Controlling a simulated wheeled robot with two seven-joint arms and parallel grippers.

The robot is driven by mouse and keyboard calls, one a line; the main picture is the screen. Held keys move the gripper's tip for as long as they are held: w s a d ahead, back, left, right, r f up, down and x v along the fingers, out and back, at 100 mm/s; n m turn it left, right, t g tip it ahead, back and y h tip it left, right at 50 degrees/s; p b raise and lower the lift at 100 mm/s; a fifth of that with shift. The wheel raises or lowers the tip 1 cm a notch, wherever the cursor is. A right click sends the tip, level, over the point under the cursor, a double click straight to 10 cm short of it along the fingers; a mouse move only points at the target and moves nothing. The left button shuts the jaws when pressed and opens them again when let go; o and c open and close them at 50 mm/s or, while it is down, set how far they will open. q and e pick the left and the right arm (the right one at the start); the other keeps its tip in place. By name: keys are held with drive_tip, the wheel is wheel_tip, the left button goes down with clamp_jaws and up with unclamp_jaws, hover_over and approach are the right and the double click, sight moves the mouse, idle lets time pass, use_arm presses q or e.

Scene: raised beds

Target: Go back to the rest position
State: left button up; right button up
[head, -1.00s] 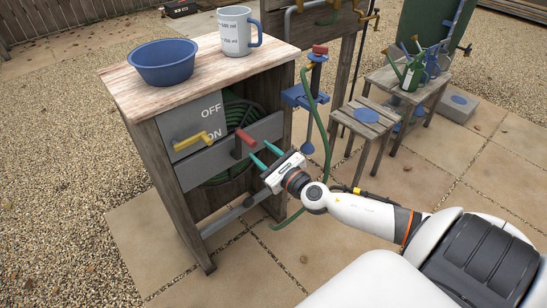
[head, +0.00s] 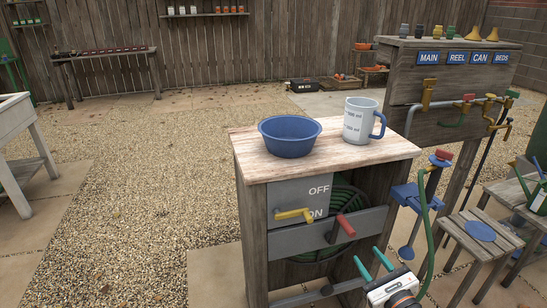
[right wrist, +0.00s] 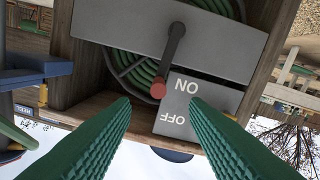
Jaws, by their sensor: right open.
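My right gripper (head: 374,267) is at the lower right of the head view, in front of the wooden cabinet (head: 256,235). Its two green fingers are apart with nothing between them; they also show in the right wrist view (right wrist: 157,125). Ahead of them in that view are a red-tipped lever (right wrist: 158,88) and the ON/OFF panel (right wrist: 190,105), upside down. In the head view the red handle (head: 345,225) is above and left of the fingers, apart from them. The yellow handle (head: 294,214) is on the panel, pointing right near ON. My left gripper is out of view.
A blue bowl (head: 290,136) and a measuring jug (head: 361,120) stand on the cabinet top. A blue stand with a green hose (head: 428,215) is right of the cabinet. A stool (head: 468,238) stands further right. Open gravel (head: 150,170) lies to the left.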

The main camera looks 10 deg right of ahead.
drive_tip(key=s+d+f+m+g+h, duration=0.2)
drive_tip(key=s+f+m+g, duration=0.1)
drive_tip(key=f+m, duration=0.6)
drive_tip(key=s+d+f+m+g+h, duration=0.25)
drive_tip(key=f+m, duration=0.45)
drive_tip(key=f, duration=0.4)
drive_tip(key=s+a+f+m+g, duration=0.3)
drive_tip(key=s+f+m, duration=0.25)
drive_tip(key=f, duration=0.25)
drive_tip(key=s+a+f+m+g, duration=0.2)
drive_tip(key=s+f+m+g, duration=0.1)
drive_tip(key=s+f+m, duration=0.3)
drive_tip(key=s+a+f+m+g+y, duration=0.4)
drive_tip(key=s+a+f+m+g, duration=0.1)
drive_tip(key=s+a+f+m, duration=0.65)
use_arm(q)
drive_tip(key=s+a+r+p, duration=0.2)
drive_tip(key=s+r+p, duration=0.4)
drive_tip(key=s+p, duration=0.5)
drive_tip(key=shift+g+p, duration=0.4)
drive_tip(key=shift+p, duration=0.85)
use_arm(e)
drive_tip(key=s+r+n, duration=0.2)
drive_tip(key=s+r, duration=0.4)
drive_tip(key=s, duration=0.5)
drive_tip(key=shift+s+d+r, duration=0.25)
drive_tip(key=shift+d+r, duration=0.05)
drive_tip(key=shift+d, duration=0.05)
drive_tip(key=shift+g, duration=0.25)
